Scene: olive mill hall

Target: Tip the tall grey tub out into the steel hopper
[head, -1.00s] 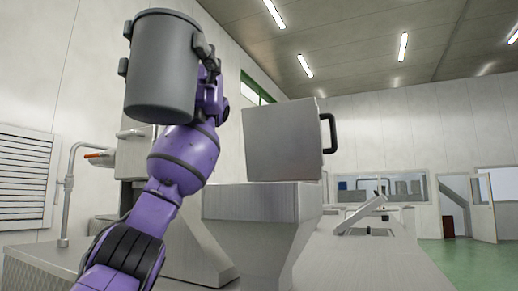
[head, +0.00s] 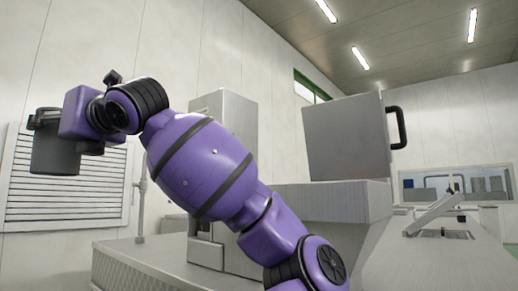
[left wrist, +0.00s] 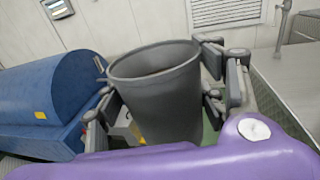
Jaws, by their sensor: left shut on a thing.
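The tall grey tub (head: 55,155) is at the far left of the head view, roughly upright, partly hidden by my left wrist. My left gripper (left wrist: 165,85) is shut on it, with fingers on both sides of its wall. In the left wrist view the tub (left wrist: 165,105) shows its open rim; its inside is dark and I cannot tell what it holds. The steel hopper (head: 335,200) stands right of centre in the head view, well apart from the tub, with a steel panel (head: 345,137) with a black handle rising above it. My arm partly covers the hopper. My right gripper is not in view.
A louvred panel (head: 100,190) is on the wall behind the tub. A tall steel box (head: 225,110) and a thin pipe (head: 141,205) stand between tub and hopper. A blue machine (left wrist: 55,95) is left in the wrist view. A steel bench (head: 440,262) runs at right.

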